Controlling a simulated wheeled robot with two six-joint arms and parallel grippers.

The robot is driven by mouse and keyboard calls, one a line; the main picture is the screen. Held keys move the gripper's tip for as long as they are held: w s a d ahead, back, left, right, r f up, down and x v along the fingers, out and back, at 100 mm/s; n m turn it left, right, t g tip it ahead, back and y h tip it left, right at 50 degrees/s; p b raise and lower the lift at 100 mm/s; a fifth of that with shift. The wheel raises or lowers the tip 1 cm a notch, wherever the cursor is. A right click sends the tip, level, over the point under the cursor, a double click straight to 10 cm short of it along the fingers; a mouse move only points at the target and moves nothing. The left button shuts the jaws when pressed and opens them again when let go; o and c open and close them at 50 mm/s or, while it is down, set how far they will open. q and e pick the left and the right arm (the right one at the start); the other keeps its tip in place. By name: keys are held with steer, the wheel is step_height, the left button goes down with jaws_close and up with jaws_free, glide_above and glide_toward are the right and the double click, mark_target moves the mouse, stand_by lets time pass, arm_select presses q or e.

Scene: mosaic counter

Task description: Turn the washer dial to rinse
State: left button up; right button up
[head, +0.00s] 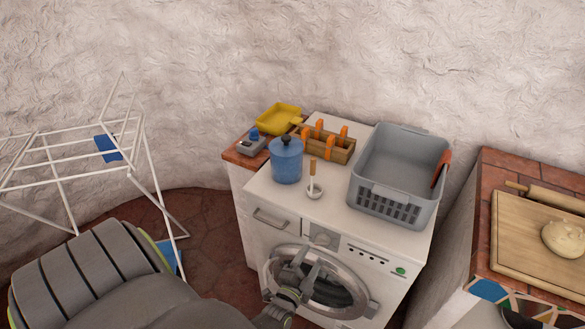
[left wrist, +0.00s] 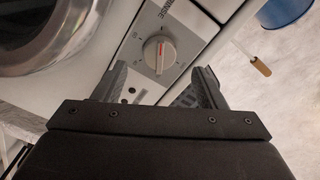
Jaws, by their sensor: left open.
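The washer (head: 262,197) stands against the wall, with its round door on the front. Its dial (head: 322,238) sits on the control panel above the door. In the left wrist view the dial (left wrist: 159,53) is a round light-grey knob with a red mark, on a grey plate. The word RINSE is printed on the panel just above and to the right of it. My left gripper (head: 306,267) is in front of the washer door, below the dial. In the wrist view its open, empty fingers (left wrist: 161,72) point at the dial, one on each side, apparently apart from it.
A drying rack (head: 63,189) is at left. A brick-topped counter with a cutting board (head: 515,247) is at right.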

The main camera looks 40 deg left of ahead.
arm_select(q)
steer(key=b+v, duration=0.1)
steer(key=v, duration=1)
steer(key=shift+s+d, duration=0.1)
